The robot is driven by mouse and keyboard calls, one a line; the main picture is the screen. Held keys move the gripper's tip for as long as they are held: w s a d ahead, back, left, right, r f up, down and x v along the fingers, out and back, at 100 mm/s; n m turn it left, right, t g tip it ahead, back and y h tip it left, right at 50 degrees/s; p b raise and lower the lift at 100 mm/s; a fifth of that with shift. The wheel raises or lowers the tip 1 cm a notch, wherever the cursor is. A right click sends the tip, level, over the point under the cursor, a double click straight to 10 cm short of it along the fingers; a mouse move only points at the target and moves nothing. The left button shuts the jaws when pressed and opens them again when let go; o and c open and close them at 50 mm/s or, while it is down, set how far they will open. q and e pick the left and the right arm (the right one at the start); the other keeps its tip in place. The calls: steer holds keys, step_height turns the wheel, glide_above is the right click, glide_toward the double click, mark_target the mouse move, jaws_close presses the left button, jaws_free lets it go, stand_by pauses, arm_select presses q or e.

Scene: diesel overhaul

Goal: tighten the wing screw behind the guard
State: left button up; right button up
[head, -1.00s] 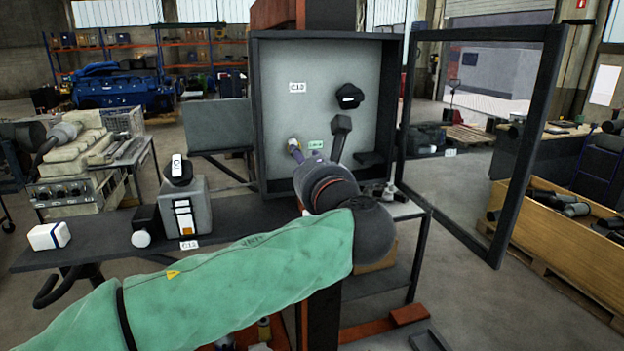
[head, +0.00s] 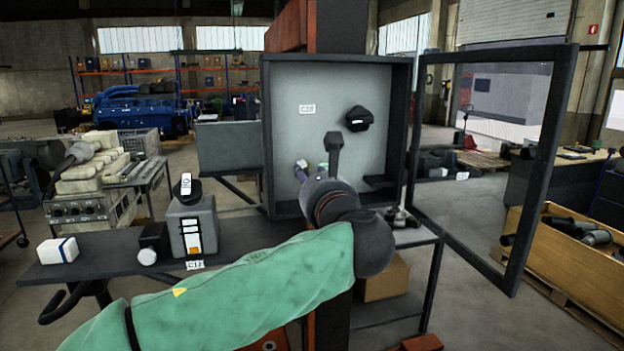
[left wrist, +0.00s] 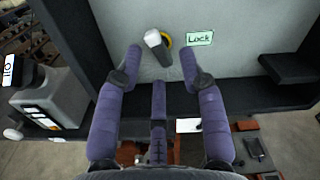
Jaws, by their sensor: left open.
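The wing screw (left wrist: 155,42) has a pale grey head and a yellow ring at its base. It stands out from the grey back panel (left wrist: 110,15), left of a green "Lock" label (left wrist: 199,38) in the left wrist view. The guard (head: 536,160), a dark-framed clear door, is swung open to the right of the box. My left gripper (left wrist: 161,60) is open, with its purple fingers pointing at the panel. The screw's head shows between the outer fingertips, with no grip on it visible. In the head view my wrist and fingers largely hide the screw. My right gripper is out of view.
A black knob (head: 359,119) sits on the panel (head: 290,110), and a dark ledge (left wrist: 287,68) juts out at its right. The box's dark rim surrounds the panel. A grey case (head: 193,226) and a white box (head: 57,250) stand on the bench (head: 105,252) at left.

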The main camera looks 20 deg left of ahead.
arm_select(q)
steer(key=shift+s+d, duration=0.1)
steer(key=shift+p+x, duration=0.3)
steer(key=shift+x, duration=0.65)
steer(key=shift+s+d, duration=0.15)
steer(key=shift+s, duration=0.05)
jaws_close()
